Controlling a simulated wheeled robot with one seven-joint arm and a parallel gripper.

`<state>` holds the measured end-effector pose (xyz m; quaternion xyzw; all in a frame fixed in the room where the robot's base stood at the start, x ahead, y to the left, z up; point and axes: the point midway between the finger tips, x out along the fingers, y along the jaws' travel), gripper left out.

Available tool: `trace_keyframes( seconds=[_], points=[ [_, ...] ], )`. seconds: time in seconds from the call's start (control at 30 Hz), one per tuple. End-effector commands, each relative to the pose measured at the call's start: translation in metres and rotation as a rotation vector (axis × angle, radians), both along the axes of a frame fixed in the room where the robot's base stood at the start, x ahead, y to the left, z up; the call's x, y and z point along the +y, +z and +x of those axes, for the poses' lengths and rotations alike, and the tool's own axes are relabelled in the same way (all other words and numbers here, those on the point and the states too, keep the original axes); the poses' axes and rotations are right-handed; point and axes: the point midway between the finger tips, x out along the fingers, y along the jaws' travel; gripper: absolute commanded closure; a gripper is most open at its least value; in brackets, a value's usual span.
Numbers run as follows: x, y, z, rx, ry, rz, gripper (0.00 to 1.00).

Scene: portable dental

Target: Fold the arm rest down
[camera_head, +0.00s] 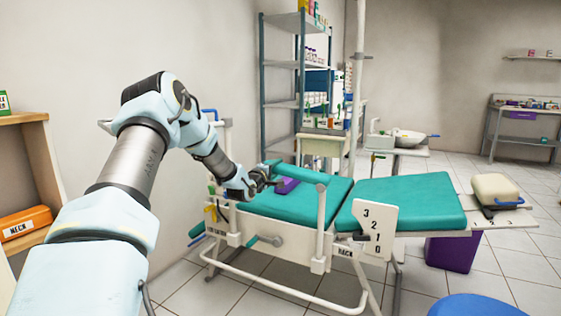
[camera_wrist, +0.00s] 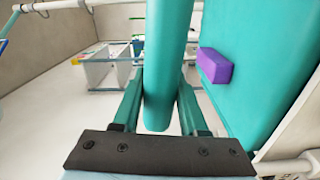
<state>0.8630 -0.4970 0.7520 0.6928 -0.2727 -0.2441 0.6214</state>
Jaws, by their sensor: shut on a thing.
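My gripper (camera_head: 268,181) is at the bar's left end. In the wrist view the bar (camera_wrist: 168,45) runs between the two fingers of my gripper (camera_wrist: 160,100), which are shut on it near its end. The finger contact is partly hidden by the bar.
A purple block (camera_head: 287,186) lies on the chair beside the bar. A white plate numbered 3 to 0 (camera_head: 374,230) stands on the chair's near side. A blue stool (camera_head: 475,306) is at the front right. Shelves (camera_head: 283,103) stand behind.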

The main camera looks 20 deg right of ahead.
Motion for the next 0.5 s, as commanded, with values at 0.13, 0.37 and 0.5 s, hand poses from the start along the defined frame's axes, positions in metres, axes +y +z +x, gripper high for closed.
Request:
trace_keyframes(
  seconds=[0.13, 0.37, 0.5],
  points=[
    [0.002, -0.013, 0.002, 0.045, 0.001, -0.047, 1.0],
    [0.002, -0.021, 0.002, 0.078, 0.0, -0.084, 1.0],
    [0.002, -0.023, 0.002, 0.087, 0.0, -0.092, 1.0]
  ],
)
